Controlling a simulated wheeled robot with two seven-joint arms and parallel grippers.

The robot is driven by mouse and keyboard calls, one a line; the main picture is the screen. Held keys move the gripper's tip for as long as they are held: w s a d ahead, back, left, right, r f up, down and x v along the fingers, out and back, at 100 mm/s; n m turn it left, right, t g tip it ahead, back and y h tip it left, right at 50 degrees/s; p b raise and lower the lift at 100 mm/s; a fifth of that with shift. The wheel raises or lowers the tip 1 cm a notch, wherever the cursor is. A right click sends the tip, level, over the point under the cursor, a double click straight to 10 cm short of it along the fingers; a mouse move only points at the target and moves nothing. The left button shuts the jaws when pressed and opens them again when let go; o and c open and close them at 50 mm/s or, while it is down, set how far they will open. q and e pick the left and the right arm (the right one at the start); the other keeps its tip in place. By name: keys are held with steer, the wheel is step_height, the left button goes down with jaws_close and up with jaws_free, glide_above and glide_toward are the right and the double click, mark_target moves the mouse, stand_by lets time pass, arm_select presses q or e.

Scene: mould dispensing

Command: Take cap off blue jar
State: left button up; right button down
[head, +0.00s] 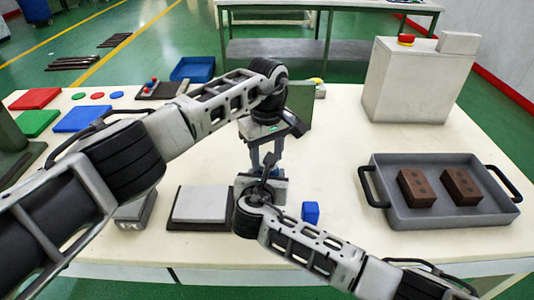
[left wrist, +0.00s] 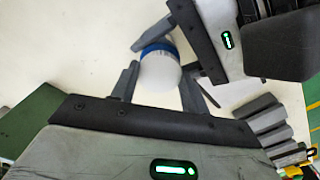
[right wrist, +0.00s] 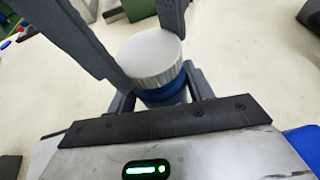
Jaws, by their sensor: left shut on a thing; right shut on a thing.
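The blue jar (right wrist: 160,94) stands upright with a ribbed white cap (right wrist: 152,58) seated on its top in the right wrist view. My right gripper (right wrist: 160,95) is shut on the jar's blue body, below the cap. My left gripper (head: 266,160) comes down from above, shut on the cap, with its fingers on either side of it. In the left wrist view the white cap (left wrist: 160,75) shows between the fingers, with a blue edge of the jar (left wrist: 155,48) behind it. In the head view the two grippers meet and mostly hide the jar and cap.
A grey tray (head: 450,217) with two brown blocks is at the right. A small blue block (head: 310,212) lies beside my right gripper. A flat grey slab (head: 201,204) lies on the near left. A white box (head: 412,85) with a red button stands at the back right.

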arm_select(q)
steer(key=n, duration=0.5)
steer(key=o, duration=1.1)
